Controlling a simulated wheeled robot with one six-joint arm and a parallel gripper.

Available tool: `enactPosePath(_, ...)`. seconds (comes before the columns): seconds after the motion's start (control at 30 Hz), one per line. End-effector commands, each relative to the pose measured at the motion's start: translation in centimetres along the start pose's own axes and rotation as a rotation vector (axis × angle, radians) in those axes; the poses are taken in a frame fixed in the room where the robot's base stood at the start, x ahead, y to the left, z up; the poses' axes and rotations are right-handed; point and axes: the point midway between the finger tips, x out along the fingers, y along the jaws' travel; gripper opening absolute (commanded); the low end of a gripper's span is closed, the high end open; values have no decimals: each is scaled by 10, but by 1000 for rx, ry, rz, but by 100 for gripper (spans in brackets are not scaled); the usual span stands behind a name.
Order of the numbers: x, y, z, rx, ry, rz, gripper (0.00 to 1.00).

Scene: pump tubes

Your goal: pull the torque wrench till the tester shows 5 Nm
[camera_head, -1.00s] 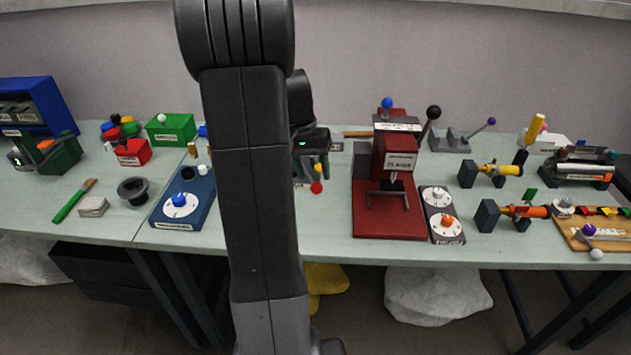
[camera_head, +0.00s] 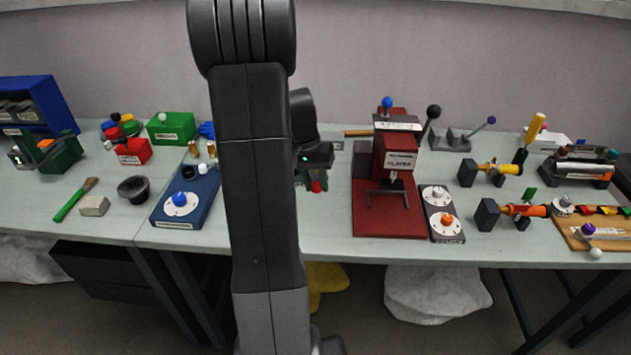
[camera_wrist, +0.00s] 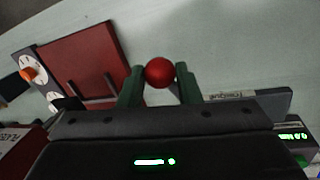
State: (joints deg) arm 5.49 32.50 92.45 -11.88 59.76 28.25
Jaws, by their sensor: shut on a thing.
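The torque wrench shows as a red ball end (camera_wrist: 160,72) in the wrist view. My gripper (camera_wrist: 159,80) is shut on that ball, with a green finger on each side of it. In the head view my gripper (camera_head: 316,183) is partly hidden behind my arm, and the red ball (camera_head: 317,187) shows between its fingers. The rest of the wrench is hidden. The tester's labelled plate (camera_wrist: 272,103) shows at the right of the wrist view. A lit green display (camera_wrist: 293,136) is at the right edge; its digits are too small to read surely.
A red press (camera_head: 390,222) stands right of my gripper, with a two-dial box (camera_head: 442,232) beside it. A blue dial box (camera_head: 203,190) is on the left. Bare bench top lies in front of my gripper, toward the front edge.

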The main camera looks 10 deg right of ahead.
Motion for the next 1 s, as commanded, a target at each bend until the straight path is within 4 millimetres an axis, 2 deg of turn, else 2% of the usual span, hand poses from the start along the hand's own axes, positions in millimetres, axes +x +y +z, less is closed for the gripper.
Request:
enactPosePath(0.27, -2, -7, 5, 37, -6, 0, 0)
enactPosePath(0.47, -6, -27, 18, 140, -26, 0, 0)
enactPosePath(0.73, -15, -73, 37, 371, -72, -1, 0)
enactPosePath(1.0, -26, -124, 45, 616, -120, -2, 0)
